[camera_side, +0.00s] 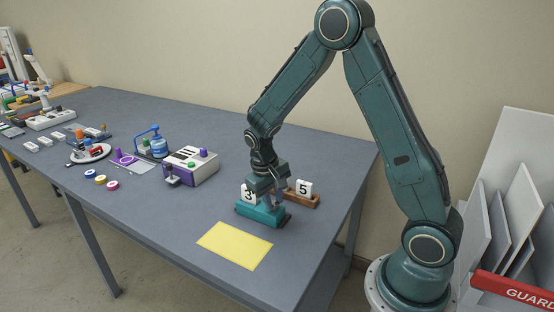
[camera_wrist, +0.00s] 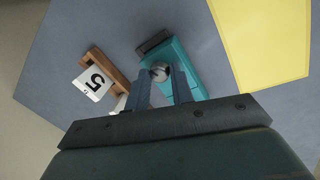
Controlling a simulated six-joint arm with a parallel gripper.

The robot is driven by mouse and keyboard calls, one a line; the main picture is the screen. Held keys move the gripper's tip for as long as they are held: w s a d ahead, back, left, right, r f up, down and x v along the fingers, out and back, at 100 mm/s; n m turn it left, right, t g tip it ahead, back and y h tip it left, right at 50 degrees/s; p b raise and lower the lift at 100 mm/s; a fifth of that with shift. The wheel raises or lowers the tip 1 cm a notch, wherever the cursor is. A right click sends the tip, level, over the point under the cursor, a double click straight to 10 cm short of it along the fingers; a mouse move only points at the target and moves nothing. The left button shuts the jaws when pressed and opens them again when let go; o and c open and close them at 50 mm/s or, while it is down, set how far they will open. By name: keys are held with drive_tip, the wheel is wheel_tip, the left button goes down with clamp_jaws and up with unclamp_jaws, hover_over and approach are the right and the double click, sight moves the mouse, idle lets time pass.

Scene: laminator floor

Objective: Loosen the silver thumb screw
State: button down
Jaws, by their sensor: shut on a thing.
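The silver thumb screw (camera_wrist: 159,72) shows between my gripper's fingertips in the wrist view, on top of a teal block (camera_wrist: 181,58) with a dark end piece. My gripper (camera_wrist: 161,78) is shut on the screw. In the side view, the teal block (camera_side: 262,214) stands on the grey table, and my gripper (camera_side: 268,198) reaches down onto it from above. The screw is hidden behind the fingers there, and its thread cannot be seen.
A wooden holder (camera_side: 302,200) with a white "5" card (camera_side: 304,187) stands close behind the block. A white "3" card (camera_side: 248,193) is beside my gripper. A yellow sheet (camera_side: 234,245) lies in front. A purple-and-white box (camera_side: 191,167) stands to the left.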

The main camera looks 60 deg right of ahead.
drive_tip(key=n+t, duration=0.1)
drive_tip(key=n, duration=0.5)
drive_tip(key=shift+s, duration=0.15)
drive_tip(key=n, duration=0.3)
drive_tip(key=n+t, duration=0.1)
drive_tip(key=n, duration=0.3)
drive_tip(key=shift+s+d+y, duration=0.15)
drive_tip(key=shift+d+y, duration=0.05)
drive_tip(key=shift+y, duration=0.1)
drive_tip(key=shift+t, duration=0.3)
drive_tip(key=c, duration=1.2)
unclamp_jaws()
drive_tip(key=shift+r, duration=0.1)
drive_tip(key=v, duration=1.3)
drive_tip(key=shift+a+r, duration=0.1)
drive_tip(key=shift+r, duration=0.3)
